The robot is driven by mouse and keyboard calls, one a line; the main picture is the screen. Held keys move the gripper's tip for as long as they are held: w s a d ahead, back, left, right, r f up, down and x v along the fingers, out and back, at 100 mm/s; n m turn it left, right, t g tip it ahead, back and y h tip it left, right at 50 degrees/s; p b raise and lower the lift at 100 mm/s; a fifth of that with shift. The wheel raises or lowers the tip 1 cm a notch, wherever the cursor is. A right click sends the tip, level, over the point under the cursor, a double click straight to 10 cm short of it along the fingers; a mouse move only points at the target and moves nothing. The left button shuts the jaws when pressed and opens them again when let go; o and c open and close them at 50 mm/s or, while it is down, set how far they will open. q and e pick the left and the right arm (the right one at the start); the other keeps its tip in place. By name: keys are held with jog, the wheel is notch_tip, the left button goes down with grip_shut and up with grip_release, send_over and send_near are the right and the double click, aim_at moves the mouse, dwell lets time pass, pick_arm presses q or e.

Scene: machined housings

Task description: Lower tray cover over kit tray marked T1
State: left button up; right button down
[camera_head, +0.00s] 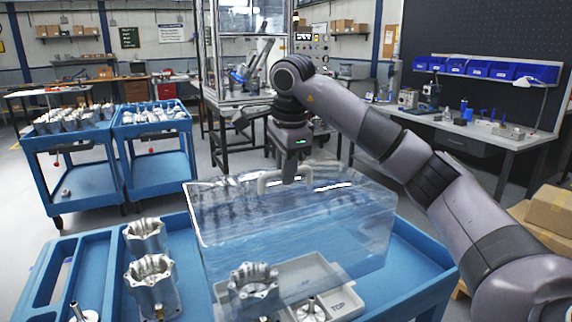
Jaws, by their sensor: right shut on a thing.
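The clear tray cover (230,222) is a see-through box with a handle (268,181) on top, above the blue cart. My right gripper (290,174) is shut on the handle, pointing down from above. A grey kit tray (318,272) is on the cart, partly seen through the cover. A metal housing (252,283) and a smaller metal part (311,310) are in the tray. I cannot tell whether the cover touches the tray or cart. My left gripper is out of view.
The blue cart (425,268) also carries two metal housings (147,236) (152,285) left of the cover, close to its left side. A small metal part (82,313) is at the front left. Two loaded blue carts (90,180) (165,165) stand behind on the left.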

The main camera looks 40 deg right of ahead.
aim_at(287, 189)
jog(key=shift+s+a+b+x, duration=0.15)
jog(key=shift+b+x, duration=0.35)
jog(key=shift+x, duration=0.55)
jog(key=shift+s+a+b+x, duration=0.1)
jog(key=shift+s+b+x, duration=0.25)
jog(key=shift+x, duration=0.7)
jog(key=shift+s+a+b+x, duration=0.1)
jog(key=shift+b+x, duration=0.5)
jog(key=shift+x, duration=0.45)
jog(key=s+a+b+x, duration=0.1)
jog(key=b+x, duration=0.3)
jog(key=x, duration=0.4)
jog(key=shift+s+f+b, duration=0.25)
jog(key=shift+f+b, duration=0.1)
jog(key=shift+f, duration=0.7)
jog(key=c, duration=1.1)
grip_release()
jog(key=shift+o, duration=0.2)
jog(key=shift+f, duration=0.1)
jog(key=v, duration=0.7)
